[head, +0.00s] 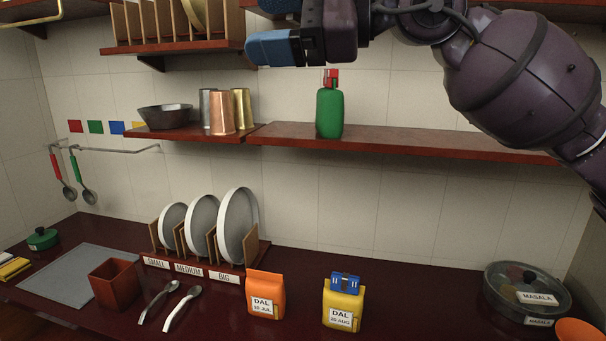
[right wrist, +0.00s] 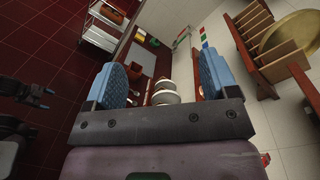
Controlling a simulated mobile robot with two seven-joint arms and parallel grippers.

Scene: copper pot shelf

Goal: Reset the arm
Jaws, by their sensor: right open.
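My right arm (head: 520,75) comes in from the right, raised in front of the wall above the long shelf. The head view does not show my left arm.
A green bottle (head: 330,112) with a red top stands on the long shelf (head: 420,143), below the right arm. The plate rack (head: 180,47) is close to the right gripper. Metal cups (head: 222,113), a plate holder and dal packets (head: 265,295) stand lower.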

